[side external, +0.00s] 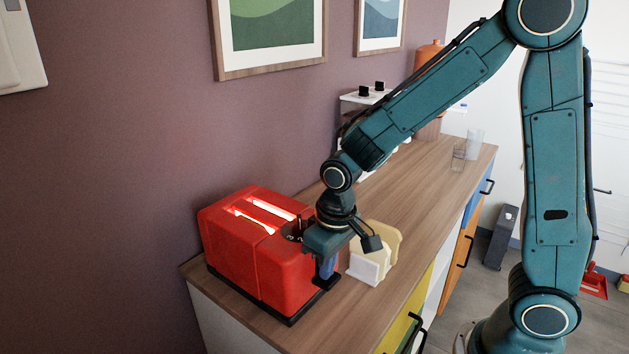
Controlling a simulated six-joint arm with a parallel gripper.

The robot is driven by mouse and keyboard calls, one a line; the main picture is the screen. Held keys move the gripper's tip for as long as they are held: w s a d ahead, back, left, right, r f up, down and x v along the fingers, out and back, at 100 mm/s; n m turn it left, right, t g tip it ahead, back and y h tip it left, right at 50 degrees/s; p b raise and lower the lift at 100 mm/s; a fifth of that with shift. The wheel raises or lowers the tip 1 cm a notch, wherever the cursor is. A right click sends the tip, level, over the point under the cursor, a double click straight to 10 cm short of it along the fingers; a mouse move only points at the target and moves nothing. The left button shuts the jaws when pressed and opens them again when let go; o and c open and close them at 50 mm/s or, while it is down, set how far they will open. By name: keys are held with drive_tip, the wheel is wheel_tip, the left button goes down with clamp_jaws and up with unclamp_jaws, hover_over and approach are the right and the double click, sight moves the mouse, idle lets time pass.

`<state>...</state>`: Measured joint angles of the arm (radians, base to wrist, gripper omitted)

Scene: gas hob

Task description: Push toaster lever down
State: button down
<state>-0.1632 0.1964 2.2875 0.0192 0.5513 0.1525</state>
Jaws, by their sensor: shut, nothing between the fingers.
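The red toaster (258,262) stands at the near left end of the wooden counter, by the wall. My gripper (326,283) is shut and empty, pointing down at the toaster's right end face. The fingertips are low beside that end, near the dark base. The lever cannot be made out; my gripper covers that part of the toaster. I cannot tell whether the fingers touch the lever.
A white holder with pale bread slices (377,258) stands just right of my gripper. Farther back on the counter (425,185) are clear glasses (459,155), an orange container (430,55) and a white appliance with black knobs (364,97). The counter's middle is clear.

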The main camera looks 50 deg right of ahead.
drive_tip(key=shift+s+f, duration=0.15)
drive_tip(key=shift+f, duration=0.05)
idle(0.4)
drive_tip(key=shift+r, duration=2.05)
wheel_tip(320, 180, up, 7)
drive_tip(key=s+d+r+t, duration=0.2)
drive_tip(key=s, duration=0.5)
drive_tip(key=s+d+r+t, duration=0.2)
drive_tip(key=s+d+r, duration=0.1)
drive_tip(key=s, duration=0.5)
